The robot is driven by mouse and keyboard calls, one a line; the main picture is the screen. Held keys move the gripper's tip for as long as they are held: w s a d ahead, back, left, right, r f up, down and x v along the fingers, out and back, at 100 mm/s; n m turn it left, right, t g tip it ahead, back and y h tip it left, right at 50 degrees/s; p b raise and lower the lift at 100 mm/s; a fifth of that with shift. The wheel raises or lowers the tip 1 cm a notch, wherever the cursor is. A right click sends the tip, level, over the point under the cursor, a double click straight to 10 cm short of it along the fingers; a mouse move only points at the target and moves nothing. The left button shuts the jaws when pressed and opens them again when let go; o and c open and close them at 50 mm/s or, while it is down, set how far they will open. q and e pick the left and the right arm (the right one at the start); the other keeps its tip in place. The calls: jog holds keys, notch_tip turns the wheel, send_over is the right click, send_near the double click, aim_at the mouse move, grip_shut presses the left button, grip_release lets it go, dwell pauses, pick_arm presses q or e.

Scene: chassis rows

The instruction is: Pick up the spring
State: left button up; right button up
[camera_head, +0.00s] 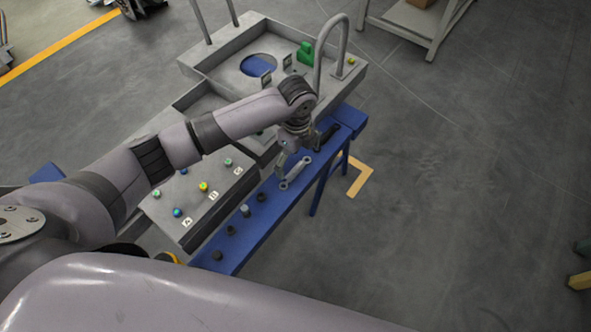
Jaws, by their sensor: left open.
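My left gripper (294,157) reaches over the blue ledge from the left, pointing down, with its fingers apart. A long light grey part with ringed ends (295,173) lies on the ledge just below the fingers. A dark part (328,133) lies beyond the gripper, partly hidden. Nearer on the ledge stand a dark round piece (262,197), a small grey cylinder (245,210) and more small dark pieces (231,230). I cannot tell for sure which of these is the spring; they are too small. My right gripper does not show.
The blue ledge (268,225) runs along a grey workstation with a panel of coloured buttons (203,187). Open floor lies to the right; a grey cart (405,20) stands behind.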

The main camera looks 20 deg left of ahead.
aim_at(297, 171)
pick_arm(q)
jog(key=shift+f, duration=0.5)
notch_tip(297, 171, down, 4)
jog(key=shift+w+d+f, duration=0.1)
jog(key=shift+w+f, duration=0.05)
jog(key=shift+f, duration=0.3)
jog(key=c, duration=1.6)
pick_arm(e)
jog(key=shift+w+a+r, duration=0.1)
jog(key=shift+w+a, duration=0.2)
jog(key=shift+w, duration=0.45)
